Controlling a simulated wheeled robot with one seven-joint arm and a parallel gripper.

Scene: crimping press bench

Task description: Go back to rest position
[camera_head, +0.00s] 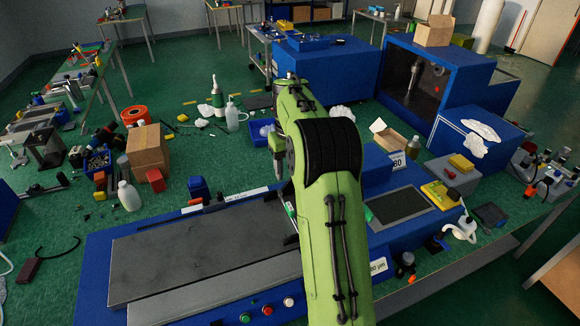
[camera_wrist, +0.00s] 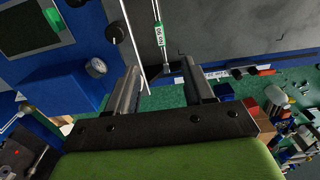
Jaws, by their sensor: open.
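My green arm stretches forward over the blue press bench (camera_head: 98,258) in the head view and hides its middle. In the wrist view my gripper (camera_wrist: 165,82) has its two grey fingers well apart.
A dark flat plate (camera_head: 200,250) lies left of my arm. Right of it are a dark screen (camera_head: 397,205) and a yellow box (camera_head: 440,195). A cardboard box (camera_head: 147,150) and white bottle (camera_head: 129,196) stand at left.

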